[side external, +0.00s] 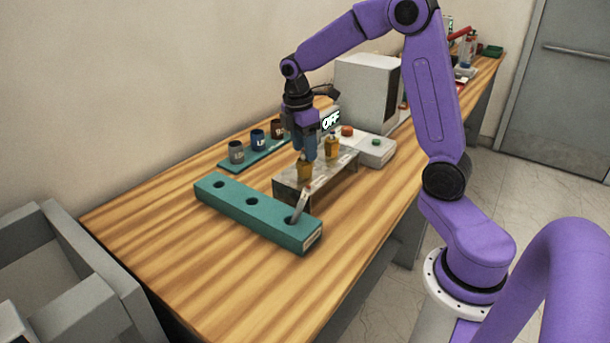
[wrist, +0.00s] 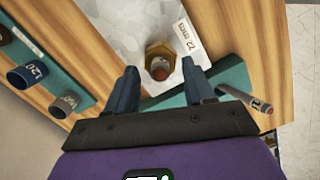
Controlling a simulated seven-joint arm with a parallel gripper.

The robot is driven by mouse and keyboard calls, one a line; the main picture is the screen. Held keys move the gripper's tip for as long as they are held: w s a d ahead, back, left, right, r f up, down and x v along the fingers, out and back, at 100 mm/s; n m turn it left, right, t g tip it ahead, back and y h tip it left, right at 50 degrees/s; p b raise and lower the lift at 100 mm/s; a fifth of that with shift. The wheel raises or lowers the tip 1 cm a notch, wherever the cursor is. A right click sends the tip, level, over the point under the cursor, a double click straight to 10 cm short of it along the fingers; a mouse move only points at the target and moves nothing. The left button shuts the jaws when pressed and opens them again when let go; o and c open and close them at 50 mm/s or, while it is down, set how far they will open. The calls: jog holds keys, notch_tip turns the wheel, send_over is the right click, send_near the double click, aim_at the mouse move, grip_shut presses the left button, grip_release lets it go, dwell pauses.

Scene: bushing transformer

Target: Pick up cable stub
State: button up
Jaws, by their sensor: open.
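A thin grey rod with a reddish tip, which looks like the cable stub (side external: 300,204), stands tilted in the right end hole of the long teal block (side external: 240,208). In the wrist view the rod (wrist: 250,101) lies right of my fingers, apart from them. My gripper (side external: 309,155) is open, pointing down over the grey metal stand (side external: 290,184). A brass fitting (side external: 304,170) is just below the fingers. In the wrist view this fitting (wrist: 158,56), with a pinkish round end inside it, appears between my gripper's fingertips (wrist: 160,70); contact cannot be told.
A second brass fitting (side external: 331,147) stands farther back on the stand. Several cups, including a grey one (side external: 236,151), stand on a teal strip at the wall side. The wooden table (side external: 180,230) is clear at the front left.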

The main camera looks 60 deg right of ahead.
jog(key=shift+f, duration=0.3)
grip_shut()
jog(key=shift+r, duration=0.1)
